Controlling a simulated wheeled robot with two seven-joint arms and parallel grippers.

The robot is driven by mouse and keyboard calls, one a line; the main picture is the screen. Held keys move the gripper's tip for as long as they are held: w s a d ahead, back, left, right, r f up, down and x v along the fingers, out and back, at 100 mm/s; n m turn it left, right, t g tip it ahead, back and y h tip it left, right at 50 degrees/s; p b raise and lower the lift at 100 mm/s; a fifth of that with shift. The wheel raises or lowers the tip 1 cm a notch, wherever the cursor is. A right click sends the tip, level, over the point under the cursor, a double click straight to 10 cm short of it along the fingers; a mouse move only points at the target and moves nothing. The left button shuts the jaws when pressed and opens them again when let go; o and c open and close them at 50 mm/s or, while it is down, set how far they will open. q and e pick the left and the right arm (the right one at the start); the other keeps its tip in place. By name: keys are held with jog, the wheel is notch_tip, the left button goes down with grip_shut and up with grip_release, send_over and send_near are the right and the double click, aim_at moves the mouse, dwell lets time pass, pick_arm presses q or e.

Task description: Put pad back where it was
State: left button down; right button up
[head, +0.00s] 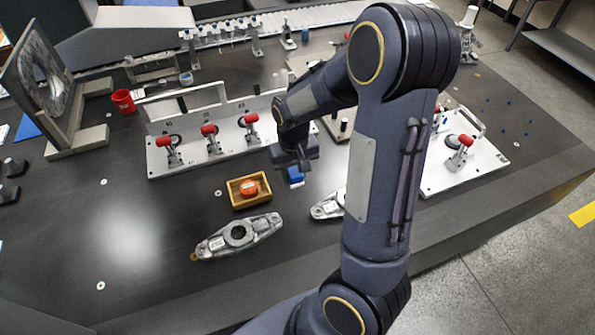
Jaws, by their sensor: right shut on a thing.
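My right gripper (296,164) is at the middle of the head view, pointing down over the dark table. It is shut on a small blue block (295,177), which looks like the pad. Only part of the blue block shows below the fingers, and I cannot tell whether it touches the table. My left gripper is not in view.
A cast metal part (262,226) lies below the tray; another (327,207) is partly hidden by my right arm. A white fixture plate (188,160) with red-handled clamps stands behind. Another clamp plate (485,160) is at right. Table is clear at front left.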

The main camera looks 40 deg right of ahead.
jog(key=w+d+f, duration=0.4)
jog(key=f, duration=0.1)
jog(key=w+d+f, duration=0.2)
jog(key=shift+w+d+f, duration=0.2)
jog(key=shift+w+f, duration=0.1)
jog(key=shift+f, duration=0.1)
jog(key=shift+f+p, duration=0.3)
jog(key=shift+f, duration=1.25)
jog(key=shift+f, duration=0.2)
jog(key=o, duration=0.9)
